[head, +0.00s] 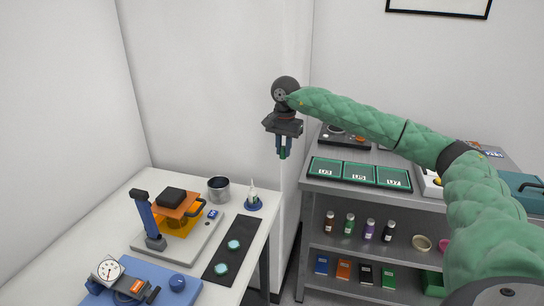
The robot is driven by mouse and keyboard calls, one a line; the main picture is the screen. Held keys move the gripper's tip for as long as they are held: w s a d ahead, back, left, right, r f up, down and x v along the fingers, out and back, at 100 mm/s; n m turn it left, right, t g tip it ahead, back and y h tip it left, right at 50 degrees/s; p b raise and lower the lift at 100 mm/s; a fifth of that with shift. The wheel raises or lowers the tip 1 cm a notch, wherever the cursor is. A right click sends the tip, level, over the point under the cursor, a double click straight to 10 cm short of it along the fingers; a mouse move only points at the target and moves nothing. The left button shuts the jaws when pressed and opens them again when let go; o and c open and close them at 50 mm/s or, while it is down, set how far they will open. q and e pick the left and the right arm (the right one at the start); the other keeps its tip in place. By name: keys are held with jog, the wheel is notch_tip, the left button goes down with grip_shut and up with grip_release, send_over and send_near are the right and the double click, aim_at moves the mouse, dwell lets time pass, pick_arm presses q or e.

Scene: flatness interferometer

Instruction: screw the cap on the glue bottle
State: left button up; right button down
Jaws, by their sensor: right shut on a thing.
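My right gripper (283,153) hangs in the air, pointing down, in front of the white wall corner. It is shut on a small dark green thing, mostly hidden between its fingers; I cannot tell whether this is the cap. A small white pointed thing, perhaps the glue bottle (252,194), stands on a round blue base at the right edge of the white table, below and left of the gripper and apart from it. My left gripper is out of view.
A grey shelf unit (352,188) at right carries green trays (359,172) and several small bottles (349,222).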

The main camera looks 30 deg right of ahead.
jog(key=shift+s+d+r, duration=0.1)
jog(key=shift+d+r, duration=0.15)
jog(key=shift+d, duration=0.15)
jog(key=s+a+f+n, duration=0.4)
jog(key=a, duration=0.5)
jog(key=s+a+f+n, duration=0.3)
jog(key=a+f, duration=0.2)
jog(key=a, duration=0.5)
jog(key=s+a+f+n, duration=0.4)
jog(key=a+f, duration=0.1)
jog(key=a, duration=0.5)
jog(key=shift+s+n, duration=0.3)
